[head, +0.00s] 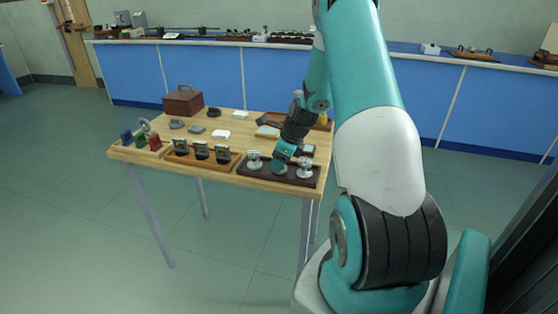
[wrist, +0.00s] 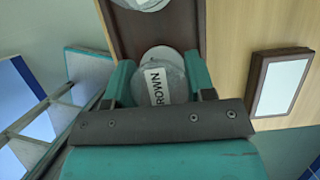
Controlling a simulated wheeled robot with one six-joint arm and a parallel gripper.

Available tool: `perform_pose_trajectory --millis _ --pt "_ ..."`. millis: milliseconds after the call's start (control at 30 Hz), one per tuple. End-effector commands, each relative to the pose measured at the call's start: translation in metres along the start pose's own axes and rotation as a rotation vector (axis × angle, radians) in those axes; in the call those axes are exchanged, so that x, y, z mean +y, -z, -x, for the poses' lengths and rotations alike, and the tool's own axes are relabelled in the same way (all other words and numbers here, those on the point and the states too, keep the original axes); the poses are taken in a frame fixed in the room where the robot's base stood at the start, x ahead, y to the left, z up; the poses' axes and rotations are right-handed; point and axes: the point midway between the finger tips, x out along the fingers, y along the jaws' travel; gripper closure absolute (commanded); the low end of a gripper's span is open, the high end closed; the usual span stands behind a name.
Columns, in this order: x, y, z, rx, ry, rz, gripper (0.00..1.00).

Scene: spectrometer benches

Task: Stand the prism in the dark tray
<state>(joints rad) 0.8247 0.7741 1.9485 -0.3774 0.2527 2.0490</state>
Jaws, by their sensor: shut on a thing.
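My gripper (head: 281,163) is down over the dark tray (head: 262,174) at the table's front right corner. In the wrist view, my gripper (wrist: 160,76) is shut on the prism (wrist: 172,90), a grey piece with a white label of which "ROWN" can be read. A pale round disc shows just beyond it. The dark tray (wrist: 126,28) lies under or behind it, and I cannot tell whether the prism touches the tray floor. In the head view the prism is hidden by my gripper.
Pale round-based pieces stand in the dark tray left (head: 253,160) and right (head: 305,167) of my gripper. A wooden tray (head: 206,167) with several dark pieces is to the left. A brown case (head: 183,101) stands behind. A dark-framed white panel (wrist: 281,85) lies beside the tray.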

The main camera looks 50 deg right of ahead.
Motion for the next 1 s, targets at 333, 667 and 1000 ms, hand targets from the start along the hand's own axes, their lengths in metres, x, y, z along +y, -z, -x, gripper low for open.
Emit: perform_pose_trajectory --millis 333,667,1000 --pt "0.0 0.001 -0.002 0.0 0.0 0.0 0.4" --pt "-0.001 -0.001 0.025 -0.001 0.003 -0.001 0.4" --pt "-0.001 0.0 0.098 -0.001 0.003 -0.001 0.4"
